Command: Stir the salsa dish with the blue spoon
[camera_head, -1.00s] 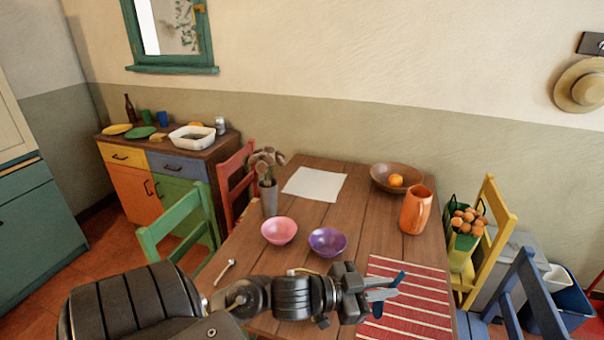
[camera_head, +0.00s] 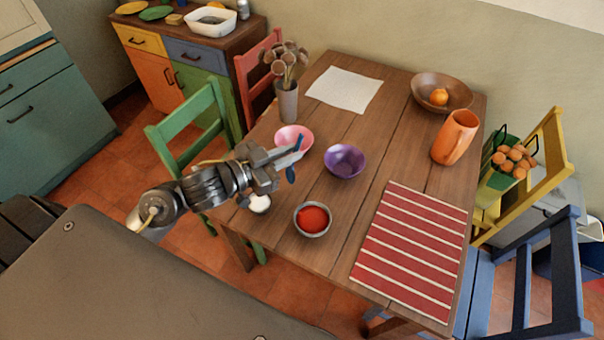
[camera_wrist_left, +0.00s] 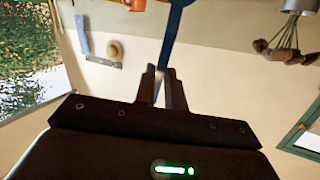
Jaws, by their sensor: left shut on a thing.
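The salsa dish (camera_head: 312,231) is a small grey bowl with red salsa (camera_head: 313,218) in it, near the table's front edge. My left gripper (camera_head: 282,163) is shut on the blue spoon (camera_head: 291,174), up and to the left of the dish in the head view. The spoon is apart from the salsa. In the left wrist view the spoon (camera_wrist_left: 174,32) extends away from between the closed fingers (camera_wrist_left: 161,86). Part of the spoon is hidden by the gripper in the head view. My right gripper is not in view.
A pink bowl (camera_head: 294,135) is partly behind the gripper. A purple bowl (camera_head: 345,161) stands near the dish. A white item (camera_head: 260,204) lies below the gripper. A red striped mat (camera_head: 414,243), orange pitcher (camera_head: 455,138) and vase (camera_head: 287,102) are also on the table (camera_head: 375,132).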

